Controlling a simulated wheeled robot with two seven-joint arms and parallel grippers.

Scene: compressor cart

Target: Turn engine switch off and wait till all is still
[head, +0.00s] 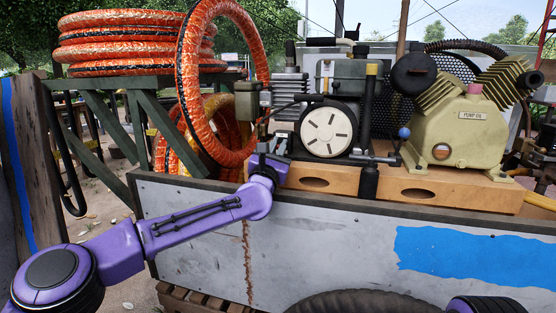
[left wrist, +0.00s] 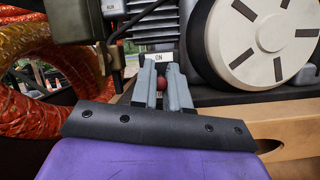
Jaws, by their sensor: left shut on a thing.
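The engine (head: 347,78) stands on a wooden base on the cart, with a white round slotted cover (head: 329,132). The cover also shows in the left wrist view (left wrist: 250,40). My left gripper (head: 270,150) is at the engine's lower left. In the left wrist view its two grey fingers (left wrist: 162,85) are closed around a small red knob (left wrist: 160,84), which appears to be the engine switch. A white label reading "ON" (left wrist: 159,57) is just above the fingers. The fingers hide most of the switch, so its position cannot be told. My right gripper is out of view.
A yellowish pump (head: 460,125) labelled "PUMP OIL" stands right of the engine. Orange hoses (head: 135,50) are stacked at the left, and one loop (head: 187,90) hangs close to my left gripper. The cart's grey side wall (head: 320,245) is below my arm.

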